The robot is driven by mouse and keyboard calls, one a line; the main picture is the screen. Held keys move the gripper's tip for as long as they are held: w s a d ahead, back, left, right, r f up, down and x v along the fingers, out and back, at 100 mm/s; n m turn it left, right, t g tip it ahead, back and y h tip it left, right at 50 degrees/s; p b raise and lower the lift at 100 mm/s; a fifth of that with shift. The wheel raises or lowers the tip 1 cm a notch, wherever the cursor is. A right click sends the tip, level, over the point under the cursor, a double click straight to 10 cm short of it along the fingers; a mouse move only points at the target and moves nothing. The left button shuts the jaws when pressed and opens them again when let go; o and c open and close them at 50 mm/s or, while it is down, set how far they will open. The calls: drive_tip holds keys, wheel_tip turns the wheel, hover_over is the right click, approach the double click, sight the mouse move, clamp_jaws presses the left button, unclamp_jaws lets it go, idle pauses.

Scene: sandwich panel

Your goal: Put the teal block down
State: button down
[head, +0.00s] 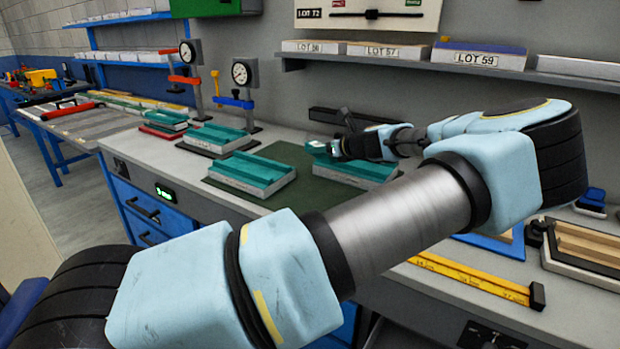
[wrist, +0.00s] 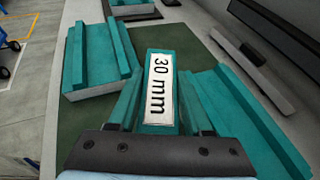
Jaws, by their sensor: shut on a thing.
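The teal block (wrist: 160,128) carries a white label reading "30 mm" and sits between my fingers in the wrist view. My gripper (head: 322,150) is shut on it, above the bench near a teal-topped panel piece (head: 358,168). In the head view the block is small and mostly hidden by my gripper. In the wrist view a teal channelled panel piece (wrist: 245,115) lies to the right of the block and another (wrist: 95,60) to the upper left. I cannot tell whether the block touches anything below it.
A dark green mat (head: 302,186) lies on the bench. Another teal-topped piece (head: 252,172) lies on its left side. Two dial gauges on stands (head: 241,72) (head: 187,50) rise behind. A yellow rule (head: 470,275) lies at the right. A shelf (head: 450,66) holds labelled boxes.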

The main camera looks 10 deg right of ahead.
sight(324, 187)
drive_tip(key=shift+s+d+f, duration=0.25)
drive_tip(key=shift+d+f, duration=0.05)
wheel_tip(324, 187, down, 9)
drive_tip(key=p, duration=0.3)
drive_tip(key=shift+f, duration=0.15)
drive_tip(key=shift+f, duration=0.1)
drive_tip(key=c, duration=0.6)
unclamp_jaws()
